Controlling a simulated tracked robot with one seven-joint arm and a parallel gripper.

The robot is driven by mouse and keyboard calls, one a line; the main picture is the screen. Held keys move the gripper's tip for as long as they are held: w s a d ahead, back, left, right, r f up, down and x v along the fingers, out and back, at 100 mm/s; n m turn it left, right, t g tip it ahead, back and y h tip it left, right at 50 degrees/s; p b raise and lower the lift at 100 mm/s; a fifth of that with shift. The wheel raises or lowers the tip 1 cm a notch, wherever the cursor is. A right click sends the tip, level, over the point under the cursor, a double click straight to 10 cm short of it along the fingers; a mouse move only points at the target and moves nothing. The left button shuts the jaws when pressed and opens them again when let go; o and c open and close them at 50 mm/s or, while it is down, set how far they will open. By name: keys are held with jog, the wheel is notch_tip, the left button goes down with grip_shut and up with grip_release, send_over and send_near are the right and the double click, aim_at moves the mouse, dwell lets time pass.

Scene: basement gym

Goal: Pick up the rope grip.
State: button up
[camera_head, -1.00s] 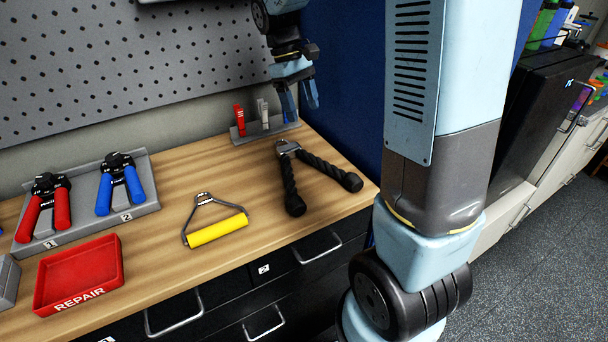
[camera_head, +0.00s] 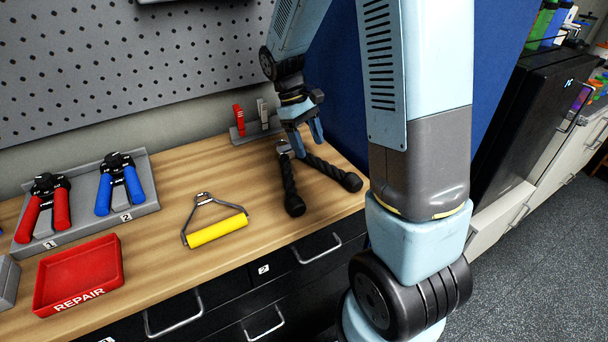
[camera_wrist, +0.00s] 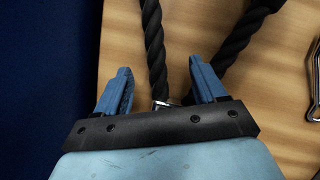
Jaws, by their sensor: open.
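The rope grip (camera_head: 291,184) lies on the wooden bench top near its right end. It is a black twisted rope with two thick-ended strands spread in a V towards the front edge and a metal clasp at the back. My gripper (camera_head: 308,142) is open and points down over the clasp end. In the wrist view my gripper (camera_wrist: 162,68) has its blue fingers apart. One strand of the rope grip (camera_wrist: 153,45) runs between them, and the other slants off to the right. The clasp is partly hidden by the gripper body. I cannot tell whether the fingers touch it.
A yellow-handled grip (camera_head: 216,229) lies left of the rope grip. Red (camera_head: 42,210) and blue (camera_head: 119,184) hand grippers rest on a grey stand. A red REPAIR tray (camera_head: 78,274) is at front left. A small rack (camera_head: 239,137) stands behind; a blue panel (camera_head: 342,85) is at right.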

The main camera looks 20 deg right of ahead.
aim_at(317, 159)
jog(key=s+f, duration=0.1)
jog(key=s+d+f, duration=0.1)
jog(key=f, duration=0.1)
jog(key=shift+s+d+f, duration=0.1)
jog(key=shift+s+d, duration=0.05)
jog(key=shift+d, duration=0.05)
jog(key=shift+s+d+f, duration=0.15)
jog(key=shift+f, duration=0.4)
jog(key=shift+c, duration=0.2)
grip_shut()
